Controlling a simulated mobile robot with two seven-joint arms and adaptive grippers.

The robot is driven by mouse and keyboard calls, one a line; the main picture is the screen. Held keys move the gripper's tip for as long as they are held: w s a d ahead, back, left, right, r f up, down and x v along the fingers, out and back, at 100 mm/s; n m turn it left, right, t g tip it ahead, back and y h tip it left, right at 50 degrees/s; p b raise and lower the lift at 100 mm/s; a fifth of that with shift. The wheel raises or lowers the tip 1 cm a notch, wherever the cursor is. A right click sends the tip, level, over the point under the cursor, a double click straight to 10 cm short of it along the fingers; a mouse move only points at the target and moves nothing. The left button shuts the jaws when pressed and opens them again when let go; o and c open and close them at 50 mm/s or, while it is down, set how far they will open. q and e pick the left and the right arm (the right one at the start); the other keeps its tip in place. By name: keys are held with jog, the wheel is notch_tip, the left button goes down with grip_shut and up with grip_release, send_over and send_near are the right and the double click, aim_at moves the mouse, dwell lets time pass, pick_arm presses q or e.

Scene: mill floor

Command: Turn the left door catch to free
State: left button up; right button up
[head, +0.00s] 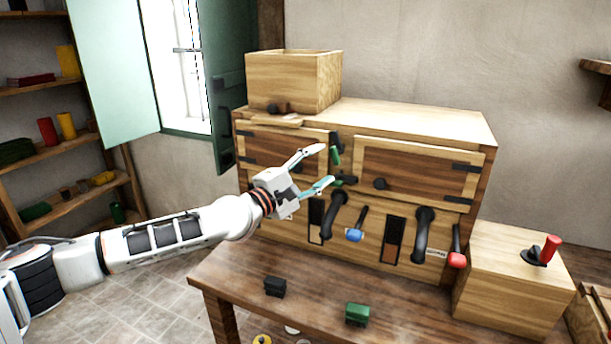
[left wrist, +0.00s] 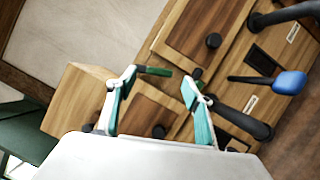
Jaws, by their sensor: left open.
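The wooden cabinet (head: 375,118) has a left door (head: 285,150) and a right door (head: 410,172). The left door catch (head: 335,155) has a green handle and a dark mount on the strip between the doors. In the head view its handle stands near upright. The green handle (left wrist: 156,71) also shows in the left wrist view, close to one fingertip. My left gripper (head: 324,166) is open and empty in front of the left door's right edge, fingertips near the catch. I cannot tell whether they touch it. My right gripper is not in view.
Below the doors are black curved handles (head: 423,235), a blue-knobbed lever (head: 355,235) and a red-knobbed lever (head: 457,260). A black block (head: 275,286) and a green block (head: 357,313) lie on the table. A box (head: 510,285) with a red-handled lever stands right.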

pick_arm(q)
jog(key=v, duration=0.5)
jog(key=shift+s, duration=0.1)
jog(key=s+d+f+m+g+h, duration=0.1)
jog(key=s+d+f+m, duration=0.35)
jog(key=s+f, duration=0.35)
jog(key=s+d+f+m+g+h, duration=0.1)
jog(key=s+d+f+m, duration=0.2)
jog(key=s+f+m, duration=0.45)
jog(key=s+a+f+m+g+y, duration=0.1)
jog(key=s+a+f+m+y, duration=0.1)
jog(key=s+a+f+y, duration=0.2)
jog(key=s+a+f+m+y, duration=0.1)
jog(key=s+a+f+y, duration=0.3)
jog(key=s+a+f, duration=0.7)
jog(key=s+a+f+m+g+y, duration=0.1)
jog(key=s+a+f+y, duration=0.3)
jog(key=f, duration=1.4)
jog(key=s+a+m, duration=0.1)
jog(key=s+a, duration=0.2)
jog(key=a, duration=0.1)
jog(key=shift+s+f+m+g, duration=0.15)
jog(key=shift+s+m+g, duration=0.15)
jog(key=shift+s, duration=0.05)
